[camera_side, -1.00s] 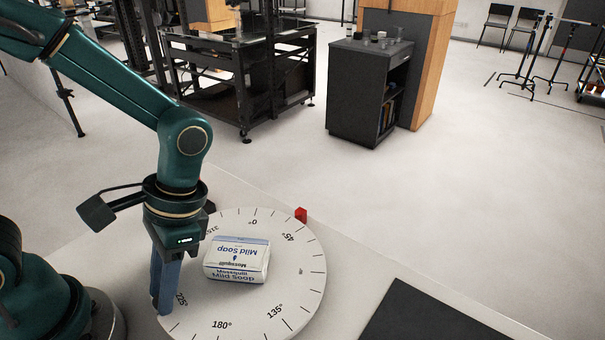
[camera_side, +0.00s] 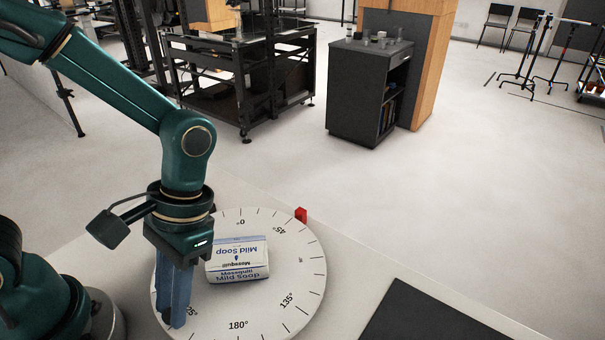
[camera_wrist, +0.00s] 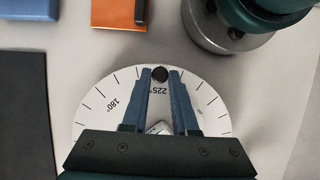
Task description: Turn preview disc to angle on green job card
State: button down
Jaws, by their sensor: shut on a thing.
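The preview disc (camera_side: 262,312) is a white round turntable with degree marks on its rim. A white and blue Mild Soap pack (camera_side: 238,260) lies on it near the middle. A red marker (camera_side: 301,215) stands at the disc's edge, close to the 45° label. My gripper (camera_side: 177,322) points down at the near-left rim by the 225° label. In the wrist view my gripper (camera_wrist: 161,74) is shut on a round black knob (camera_wrist: 160,74) near that label. The fingers hide part of the rim, and the pack is mostly hidden there. I see no green card.
A dark flat panel (camera_side: 430,312) lies right of the disc. In the wrist view, an orange item (camera_wrist: 112,12) and a blue item (camera_wrist: 28,9) lie at the top left. A dark cabinet (camera_side: 365,95) stands on the floor beyond.

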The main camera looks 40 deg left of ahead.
jog(key=shift+w, duration=0.1)
jog(key=c, duration=0.7)
grip_release()
jog(key=shift+v, duration=2.55)
jog(key=shift+r, duration=0.25)
jog(key=shift+w+a+r+t, duration=0.2)
jog(key=shift+a+r+t, duration=0.75)
jog(key=shift+t, duration=0.75)
jog(key=shift+w+a+r+t, duration=0.15)
jog(key=shift+a+r+t, duration=0.85)
jog(key=shift+t, duration=0.7)
jog(key=shift+w+a+r+t, duration=0.2)
jog(key=shift+a+r+t, duration=0.75)
jog(key=shift+t, duration=0.75)
